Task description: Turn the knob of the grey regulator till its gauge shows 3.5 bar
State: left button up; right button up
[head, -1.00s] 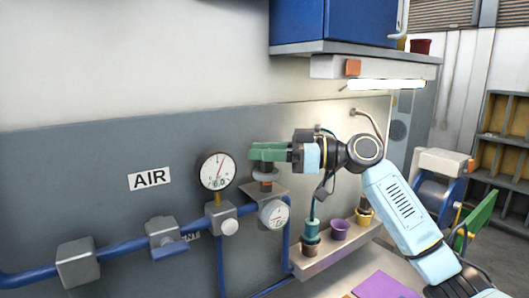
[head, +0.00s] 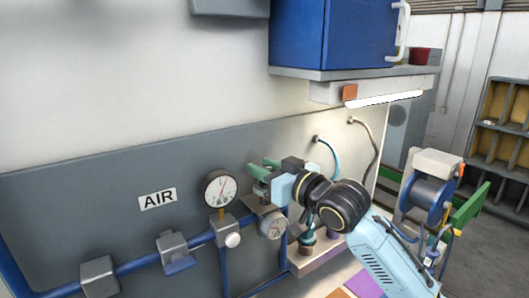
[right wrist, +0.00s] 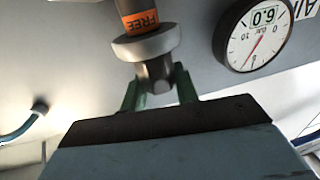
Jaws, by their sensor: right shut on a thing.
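My right gripper (head: 262,172) has green fingers and is shut on the regulator's knob. In the right wrist view the grey knob (right wrist: 155,75) sits between the two fingers, with a wide collar and an orange band reading FREE (right wrist: 140,22) beside it. A larger gauge (head: 220,188) stands to the left on the pipe; it shows in the right wrist view (right wrist: 252,35) with a 6.0 readout. My left gripper is out of view.
The blue pipe (head: 140,262) carries grey valve blocks along the wall, below an AIR label (head: 157,198). A blue cabinet (head: 325,35) and lamp (head: 385,98) hang above. Cups stand on a shelf (head: 320,257) behind my arm; a reel (head: 432,190) stands to the right.

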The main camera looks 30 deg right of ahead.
jog(key=m+h+p, duration=0.2)
jog(key=h, duration=0.1)
jog(key=shift+a+m+t+h, duration=0.1)
jog(key=shift+m+t+h, duration=0.2)
jog(key=shift+t, duration=0.1)
jog(key=m+h, duration=0.1)
jog(key=h, duration=0.1)
jog(key=shift+f+m+h+p, duration=0.1)
jog(key=shift+m+h+p, duration=0.2)
jog(key=shift+p, duration=0.05)
jog(key=shift+m+g+h, duration=0.3)
jog(key=shift+m+h, duration=0.4)
jog(key=shift+h, duration=0.5)
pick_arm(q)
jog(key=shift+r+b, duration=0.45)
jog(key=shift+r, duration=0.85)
pick_arm(e)
jog(key=shift+f+m+g+h, duration=0.15)
jog(key=shift+m+g+h, duration=0.25)
jog(key=shift+m+h, duration=1.05)
jog(key=shift+d+h, duration=0.2)
jog(key=shift+h, duration=0.35)
jog(key=o, duration=0.7)
